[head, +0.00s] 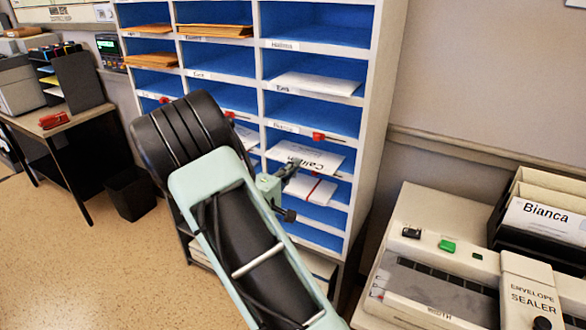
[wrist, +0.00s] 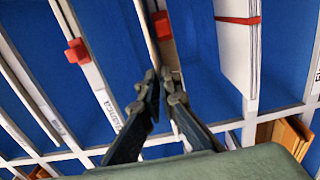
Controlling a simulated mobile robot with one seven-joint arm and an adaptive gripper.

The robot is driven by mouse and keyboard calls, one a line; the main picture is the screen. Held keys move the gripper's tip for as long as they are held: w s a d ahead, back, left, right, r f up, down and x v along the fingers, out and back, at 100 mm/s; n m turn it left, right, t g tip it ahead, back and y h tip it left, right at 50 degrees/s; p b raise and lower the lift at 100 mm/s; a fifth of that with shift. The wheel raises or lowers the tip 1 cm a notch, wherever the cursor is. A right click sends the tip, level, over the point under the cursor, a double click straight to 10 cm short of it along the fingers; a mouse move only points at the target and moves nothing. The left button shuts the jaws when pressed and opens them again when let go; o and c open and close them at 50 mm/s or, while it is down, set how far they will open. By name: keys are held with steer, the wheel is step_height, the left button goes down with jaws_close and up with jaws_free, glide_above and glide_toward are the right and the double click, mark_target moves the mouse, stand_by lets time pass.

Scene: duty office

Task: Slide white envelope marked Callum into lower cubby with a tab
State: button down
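The white envelope marked Callum (head: 318,156) lies nearly flat at the front of the right column of cubbies, below a shelf edge with a red tab (head: 318,136). My gripper (head: 287,172) is shut on its near edge. In the wrist view the envelope (wrist: 147,28) shows edge-on as a thin strip running to the closed fingertips (wrist: 159,80). It lies close along a shelf edge with a red tab (wrist: 162,24). How far it reaches inside is hard to tell. Another red tab (wrist: 76,51) is on the neighbouring shelf edge.
White mail with a red band (head: 312,188) sticks out of the cubby beneath; it also shows in the wrist view (wrist: 238,45). White envelopes (head: 315,83) lie higher up. An envelope sealer (head: 530,292) and a Bianca box (head: 545,222) stand at right.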

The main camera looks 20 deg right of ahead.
steer(key=c, duration=1.6)
jaws_free()
steer(key=shift+f+b, duration=0.35)
steer(key=shift+b, duration=0.35)
steer(key=b+v, duration=0.2)
steer(key=v, duration=0.8)
steer(key=shift+f, duration=0.1)
